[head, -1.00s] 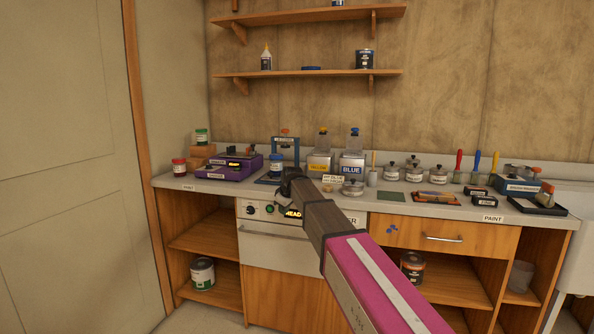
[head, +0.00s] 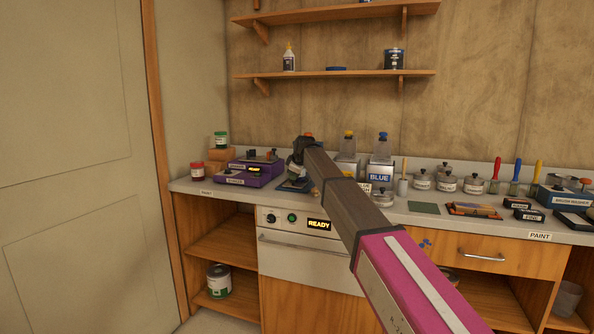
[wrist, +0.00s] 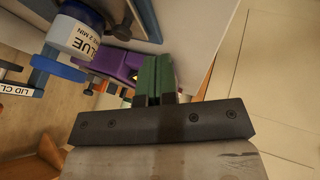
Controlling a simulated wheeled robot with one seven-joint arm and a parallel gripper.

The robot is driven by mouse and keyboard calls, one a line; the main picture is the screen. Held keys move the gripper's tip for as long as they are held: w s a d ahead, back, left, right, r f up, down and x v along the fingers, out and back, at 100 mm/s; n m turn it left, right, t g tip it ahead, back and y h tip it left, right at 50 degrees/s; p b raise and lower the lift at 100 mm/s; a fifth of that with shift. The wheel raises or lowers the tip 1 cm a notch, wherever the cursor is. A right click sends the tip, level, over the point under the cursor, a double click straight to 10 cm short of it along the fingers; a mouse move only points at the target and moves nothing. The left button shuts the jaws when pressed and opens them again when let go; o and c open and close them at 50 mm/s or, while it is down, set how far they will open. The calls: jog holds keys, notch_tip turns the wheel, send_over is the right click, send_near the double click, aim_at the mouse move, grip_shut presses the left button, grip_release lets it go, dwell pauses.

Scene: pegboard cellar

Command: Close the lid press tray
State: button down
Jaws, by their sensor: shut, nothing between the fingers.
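The blue lid press is mostly hidden behind my arm in the head view; part of its base, the tray area (head: 293,186), shows beside my gripper. In the wrist view, which is upside down, a jar labelled BLUE (wrist: 80,35) with a blue lid stands by the blue press frame (wrist: 40,72) and its "LID CL…" sign (wrist: 15,91). A blue-grey slab edge, apparently the tray (wrist: 147,18), lies beside the jar. My gripper (head: 297,172) is shut and empty; its green fingers (wrist: 155,62) point toward this slab. I cannot tell whether they touch it.
To the right are a BLUE container (head: 380,174), several lidded pots (head: 447,184) and brushes.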

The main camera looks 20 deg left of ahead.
aim_at(290, 186)
jog(key=x, duration=0.3)
jog(key=shift+w+a+f, duration=0.1)
jog(key=shift+a+f, duration=0.05)
jog(key=shift+a, duration=0.05)
jog(key=shift+w+f, duration=0.2)
jog(key=shift+w, duration=1.05)
jog(key=shift+w+a+f, duration=0.1)
jog(key=shift+w, duration=0.5)
jog(key=w, duration=1)
jog(key=w+d, duration=0.1)
jog(key=w, duration=0.4)
jog(key=shift+w, duration=0.15)
jog(key=shift+w+d, duration=0.1)
jog(key=shift+w, duration=0.2)
